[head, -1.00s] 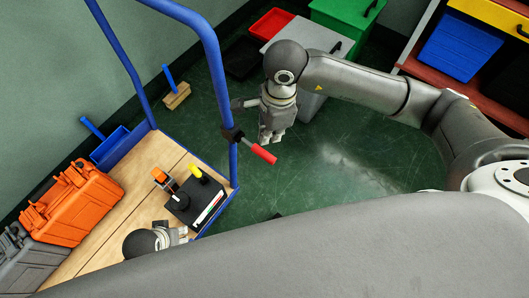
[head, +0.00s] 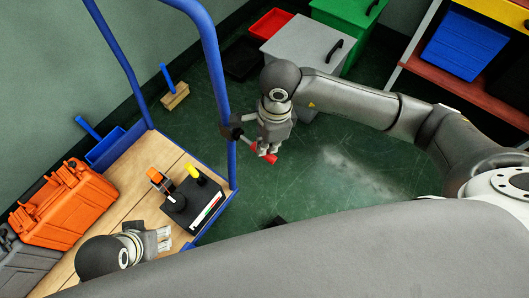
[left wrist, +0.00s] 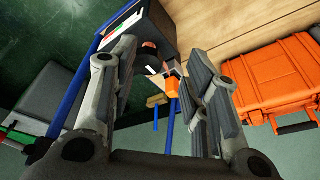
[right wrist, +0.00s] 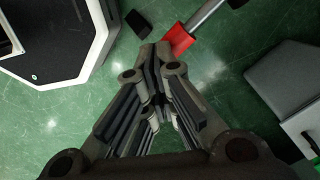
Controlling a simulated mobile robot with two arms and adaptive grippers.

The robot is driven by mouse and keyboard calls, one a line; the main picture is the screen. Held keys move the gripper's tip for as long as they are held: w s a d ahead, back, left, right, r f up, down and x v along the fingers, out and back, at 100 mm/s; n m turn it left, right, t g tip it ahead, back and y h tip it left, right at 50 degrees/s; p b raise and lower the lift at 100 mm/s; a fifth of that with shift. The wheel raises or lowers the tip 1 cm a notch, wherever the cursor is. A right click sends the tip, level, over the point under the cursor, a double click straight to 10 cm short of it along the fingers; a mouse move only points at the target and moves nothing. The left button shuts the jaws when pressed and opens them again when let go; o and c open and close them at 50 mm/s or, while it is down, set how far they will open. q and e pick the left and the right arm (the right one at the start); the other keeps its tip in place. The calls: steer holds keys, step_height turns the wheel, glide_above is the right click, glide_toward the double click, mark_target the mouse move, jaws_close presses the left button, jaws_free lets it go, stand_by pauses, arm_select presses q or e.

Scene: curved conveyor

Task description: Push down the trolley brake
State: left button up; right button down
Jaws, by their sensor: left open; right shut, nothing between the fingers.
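The trolley brake is a lever with a red grip (head: 271,158) on a dark clamp at the blue post (head: 219,90) of the trolley. The grip and metal rod also show in the right wrist view (right wrist: 178,40). My right gripper (head: 264,151) is shut and empty, with its fingertips at the red grip and partly hiding it in the head view. In the right wrist view its tips (right wrist: 156,50) are just beside the grip; I cannot tell whether they touch. My left gripper (head: 165,238) is open and empty over the trolley deck (head: 140,185).
A grey bin (head: 300,45) and green bin (head: 345,20) stand behind my right arm. Green floor right of the trolley is mostly clear.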

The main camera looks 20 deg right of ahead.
steer(key=shift+f, duration=0.15)
steer(key=shift+f+b, duration=0.9)
steer(key=shift+b, duration=0.05)
steer(key=shift+d+r, duration=0.15)
steer(key=shift+d, duration=0.2)
arm_select(q)
steer(key=w+t, duration=0.1)
steer(key=w, duration=0.1)
steer(key=w+d+t, duration=0.1)
steer(key=w, duration=0.1)
steer(key=shift+d+f+h, duration=0.1)
steer(key=shift+h, duration=0.2)
arm_select(e)
steer(key=shift+d+r, duration=0.2)
steer(key=shift+d, duration=0.4)
steer(key=shift+d+r, duration=0.2)
steer(key=shift+d, duration=0.35)
steer(key=shift+r, duration=0.1)
